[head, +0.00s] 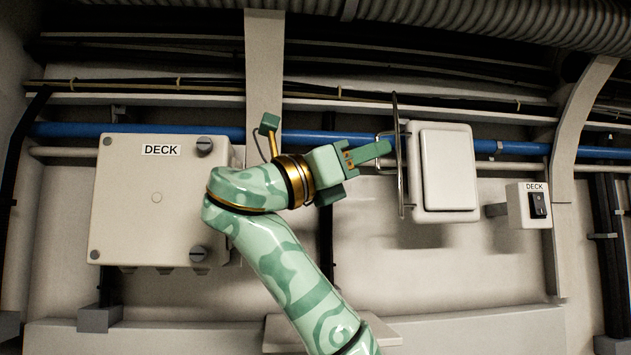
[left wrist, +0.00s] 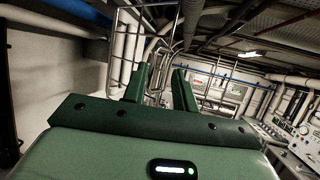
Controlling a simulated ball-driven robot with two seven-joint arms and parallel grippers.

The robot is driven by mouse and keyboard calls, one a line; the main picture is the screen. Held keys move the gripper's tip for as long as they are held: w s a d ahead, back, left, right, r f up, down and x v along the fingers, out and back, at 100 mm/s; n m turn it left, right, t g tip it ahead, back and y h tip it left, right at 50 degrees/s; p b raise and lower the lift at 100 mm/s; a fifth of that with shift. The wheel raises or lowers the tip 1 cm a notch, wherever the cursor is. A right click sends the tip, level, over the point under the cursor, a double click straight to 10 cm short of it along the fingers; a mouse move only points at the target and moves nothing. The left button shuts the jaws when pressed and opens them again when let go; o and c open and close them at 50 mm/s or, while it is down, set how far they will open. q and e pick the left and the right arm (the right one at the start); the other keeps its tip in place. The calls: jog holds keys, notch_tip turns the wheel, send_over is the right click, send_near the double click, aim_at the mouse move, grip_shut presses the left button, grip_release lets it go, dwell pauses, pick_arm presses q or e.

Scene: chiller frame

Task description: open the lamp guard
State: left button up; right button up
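The lamp (head: 448,168) is a pale rectangular fixture on the wall, right of centre in the head view. The lamp guard (head: 398,120) is a thin wire frame at the lamp's left side. It shows nearly edge-on, standing out from the wall, and the lamp's front is uncovered. My left gripper (head: 384,148) is just left of the guard, its fingertips close to the wires; I cannot tell if they touch. In the left wrist view the two green fingers (left wrist: 162,78) stand apart, with guard wires (left wrist: 116,50) beyond and beside them. My right gripper is out of view.
A large DECK box (head: 150,205) is on the wall at left. A small DECK switch box (head: 527,206) is right of the lamp. A blue pipe (head: 330,137) and dark cables run along the wall behind. The wall below the lamp is mostly clear.

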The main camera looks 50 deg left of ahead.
pick_arm(q)
jog(key=b+v, duration=0.2)
jog(key=v, duration=1)
jog(key=shift+s+b, duration=0.2)
jog(key=shift+b, duration=0.15)
jog(key=shift+f, duration=0.1)
jog(key=shift+w+f, duration=0.1)
